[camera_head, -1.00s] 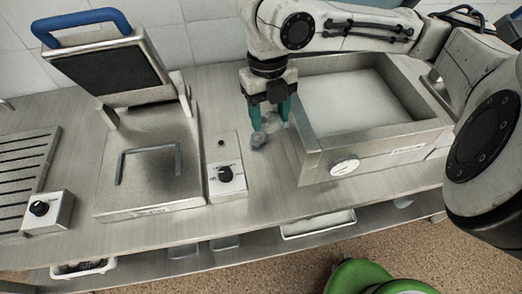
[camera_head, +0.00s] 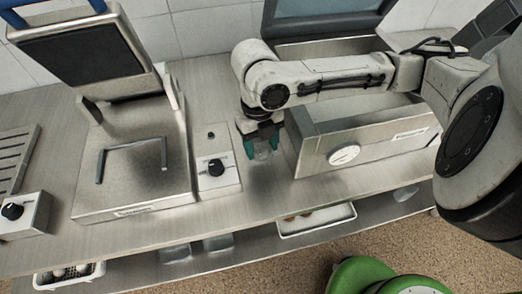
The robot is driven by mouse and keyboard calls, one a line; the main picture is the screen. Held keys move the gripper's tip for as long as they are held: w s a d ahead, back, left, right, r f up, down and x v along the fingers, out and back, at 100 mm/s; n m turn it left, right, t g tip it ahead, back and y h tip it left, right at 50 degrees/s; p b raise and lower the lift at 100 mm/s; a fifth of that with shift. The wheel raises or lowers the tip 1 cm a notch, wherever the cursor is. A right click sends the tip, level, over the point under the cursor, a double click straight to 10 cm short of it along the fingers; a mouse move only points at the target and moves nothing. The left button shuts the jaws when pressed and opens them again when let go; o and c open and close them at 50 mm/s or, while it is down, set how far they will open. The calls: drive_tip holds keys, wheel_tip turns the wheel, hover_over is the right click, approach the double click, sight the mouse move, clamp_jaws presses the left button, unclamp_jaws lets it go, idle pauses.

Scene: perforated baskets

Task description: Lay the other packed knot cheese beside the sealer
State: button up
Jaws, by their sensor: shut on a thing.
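My gripper (camera_head: 260,142), with green fingers pointing down, is shut on a small, pale see-through pack (camera_head: 263,153), which I take as the packed knot cheese. Its shape is blurred and partly hidden by the fingers. The gripper is low over the counter, between a small dial box and a steel chamber machine (camera_head: 375,145) with a round white gauge, which may be the sealer. Whether the pack touches the counter I cannot tell. An open press with a raised dark plate (camera_head: 88,50) stands at the left. I cannot make out another pack on the counter.
The dial box (camera_head: 216,172) stands left of the gripper. A narrow bare counter strip (camera_head: 262,190) lies in front of it. Below are a white tray (camera_head: 318,227) with brownish items and a white basket (camera_head: 68,281). My arm hides part of the chamber machine.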

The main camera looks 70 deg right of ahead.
sight(261, 145)
drive_tip(key=shift+f, duration=1.7)
drive_tip(key=shift+f, duration=0.2)
drive_tip(key=o, duration=1)
drive_tip(key=shift+r, duration=0.1)
drive_tip(key=r, duration=0.8)
drive_tip(key=w+d+r, duration=0.1)
drive_tip(key=r, duration=0.3)
drive_tip(key=shift+r+p, duration=0.1)
drive_tip(key=shift+p, duration=0.2)
